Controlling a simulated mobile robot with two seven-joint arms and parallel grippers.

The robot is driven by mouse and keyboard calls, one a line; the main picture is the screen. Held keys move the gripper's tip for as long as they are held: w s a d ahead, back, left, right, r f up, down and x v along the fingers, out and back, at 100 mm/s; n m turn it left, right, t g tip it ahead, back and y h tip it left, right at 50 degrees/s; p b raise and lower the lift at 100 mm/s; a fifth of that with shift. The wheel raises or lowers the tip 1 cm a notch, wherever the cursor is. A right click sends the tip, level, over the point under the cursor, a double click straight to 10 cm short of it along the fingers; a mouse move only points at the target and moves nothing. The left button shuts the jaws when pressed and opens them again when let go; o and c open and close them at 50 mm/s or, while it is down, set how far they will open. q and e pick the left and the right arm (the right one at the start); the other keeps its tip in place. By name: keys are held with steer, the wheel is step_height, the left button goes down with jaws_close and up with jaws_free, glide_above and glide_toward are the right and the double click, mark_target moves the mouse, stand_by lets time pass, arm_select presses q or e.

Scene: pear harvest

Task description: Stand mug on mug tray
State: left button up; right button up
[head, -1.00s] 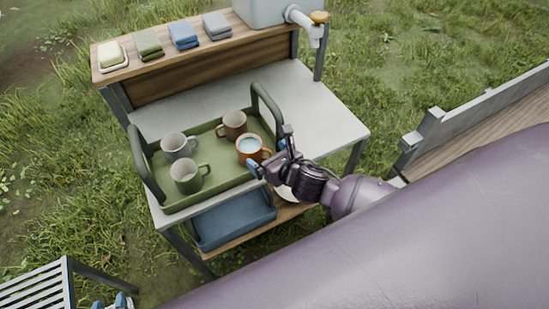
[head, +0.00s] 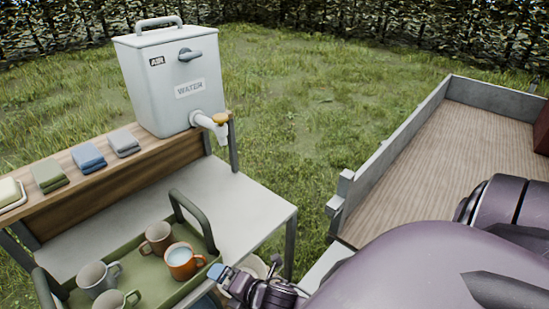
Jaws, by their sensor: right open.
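An orange mug (head: 183,261) with pale blue contents stands upright on the green mug tray (head: 172,291). A brown mug (head: 156,238), a grey mug (head: 97,279) and a grey-green mug (head: 117,300) also stand on this tray; the last is cut by the bottom edge. My right gripper (head: 236,277) is open at the bottom, just right of the orange mug's handle. It holds nothing that I can see and looks apart from the mug. My left gripper is out of view.
The tray's dark green handle (head: 194,217) arches close to my right gripper. A water container (head: 172,85) with a tap stands on the wooden shelf beside folded cloths (head: 88,158). The grey tabletop (head: 245,205) right of the tray is clear. A wooden trailer bed (head: 430,150) lies right.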

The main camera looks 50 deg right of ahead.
steer(key=s+d+f+m+h, duration=0.1)
steer(key=s+m, duration=0.4)
steer(key=m, duration=0.5)
steer(key=s+d+f+m+h, duration=0.1)
steer(key=s+d+f+m, duration=0.2)
steer(key=m, duration=0.8)
steer(key=shift+s+d+f+m+g, duration=0.3)
steer(key=shift+s+d+g, duration=0.1)
steer(key=shift+s+d, duration=0.55)
steer(key=shift+w, duration=0.1)
steer(key=shift+w+f+b, duration=0.2)
steer(key=shift+f+b, duration=0.15)
steer(key=shift+b, duration=0.35)
